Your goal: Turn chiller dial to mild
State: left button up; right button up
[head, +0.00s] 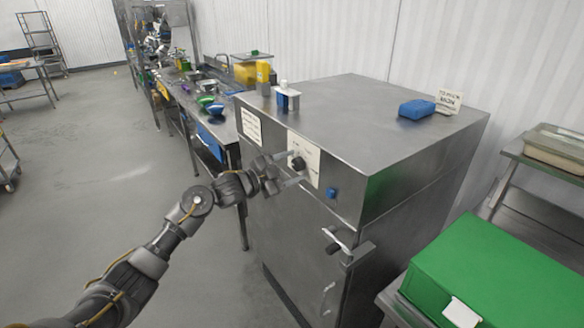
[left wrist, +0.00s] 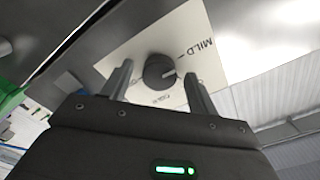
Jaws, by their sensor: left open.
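The chiller (head: 300,230) is a large steel cabinet in the middle of the head view. Its black dial (head: 298,163) sits on a pale label plate (head: 312,155) on the front. My left gripper (head: 292,168) is at the dial, with its fingers open. In the left wrist view the dial (left wrist: 158,69) shows between and just beyond the two fingertips (left wrist: 160,80). I cannot tell whether they touch it. The dial's pale pointer mark is to its right, below the word MILD (left wrist: 195,50). My right gripper is not in view.
A blue button (head: 331,193) and a door handle (head: 345,245) are on the chiller's front. A green box (head: 490,275) stands at the right. Clear floor lies at the left.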

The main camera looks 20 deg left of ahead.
pick_arm(q)
jog(key=b+v, duration=0.3)
jog(key=v, duration=0.7)
jog(key=shift+s, duration=0.15)
jog(key=shift+a, duration=0.1)
